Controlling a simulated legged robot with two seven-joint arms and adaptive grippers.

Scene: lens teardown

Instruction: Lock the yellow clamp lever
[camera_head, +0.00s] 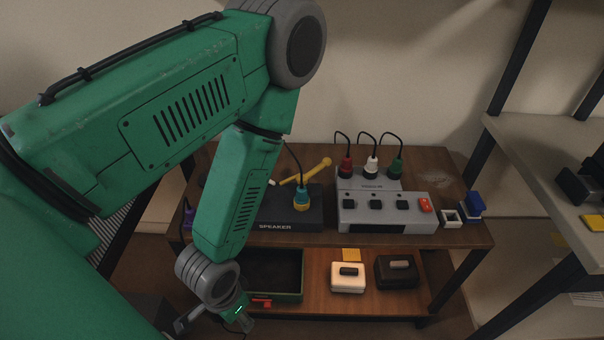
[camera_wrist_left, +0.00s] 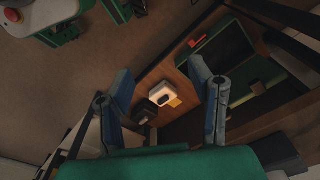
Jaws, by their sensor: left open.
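A yellow lever-like bar with a rounded end (camera_head: 319,167) lies slanted at the back of the upper shelf, behind the black speaker box (camera_head: 277,226). Its lower left end is partly hidden by my left arm and a teal and yellow plug (camera_head: 301,198). I cannot tell whether it is locked. My left gripper (camera_head: 216,322) hangs low in front of the shelf unit, well below and apart from the lever. It is open and empty; its two fingers also show spread in the left wrist view (camera_wrist_left: 160,70). My right gripper is not in view.
A grey power box (camera_head: 384,213) with red, white and green plugs stands right of the speaker. Below are a green tray (camera_head: 289,295), a white box (camera_head: 348,284) and a black box (camera_head: 396,277). Black posts and another shelf (camera_head: 545,150) stand at the right.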

